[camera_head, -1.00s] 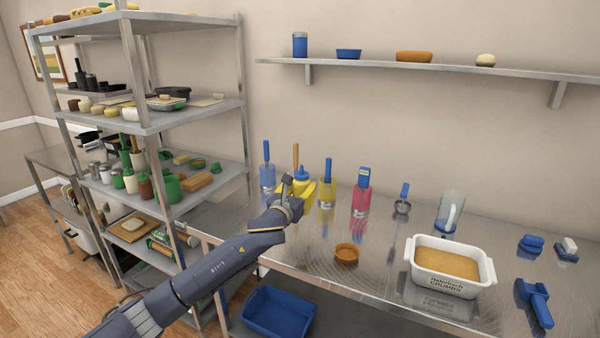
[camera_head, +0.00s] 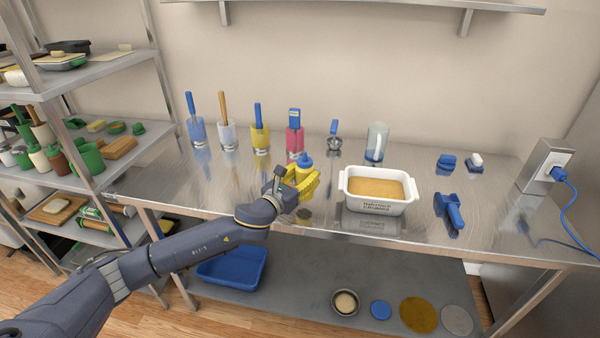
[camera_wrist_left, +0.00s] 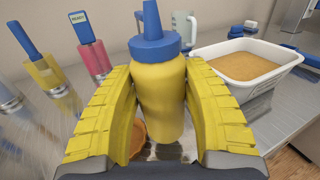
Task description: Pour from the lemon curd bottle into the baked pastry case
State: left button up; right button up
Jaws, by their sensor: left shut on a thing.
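The lemon curd bottle (camera_head: 306,160) is yellow with a blue cap and nozzle. My left gripper (camera_head: 301,182) is shut on it, with yellow ridged fingers on both sides of its body. The bottle is about upright, with the nozzle up, and appears to be above the table. In the left wrist view the bottle (camera_wrist_left: 160,98) fills the middle, between the fingers. The baked pastry case (camera_wrist_left: 137,138) shows there as a brown rim, partly hidden behind the bottle and left finger. In the head view the case is hidden behind my gripper. My right gripper is not in view.
A white dish of crumbs (camera_head: 377,205) stands right of the bottle on the steel table (camera_head: 300,230). Jars with handled tools (camera_head: 260,138) and a glass jug (camera_head: 377,143) line the back. A blue brush (camera_head: 450,211) lies at right. A shelving rack (camera_head: 100,85) is at left.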

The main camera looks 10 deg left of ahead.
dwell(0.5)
pick_arm(q)
jog(key=shift+a+f+n, duration=0.1)
jog(key=shift+f+n, duration=0.25)
jog(key=shift+n, duration=0.25)
jog(key=shift+a+f+n, duration=0.1)
jog(key=shift+f+n, duration=0.2)
jog(key=shift+n, duration=0.1)
jog(key=shift+w+a+r+n, duration=0.1)
jog(key=shift+a+r+n, duration=0.1)
jog(key=shift+n, duration=0.8)
jog(key=shift+f, duration=0.15)
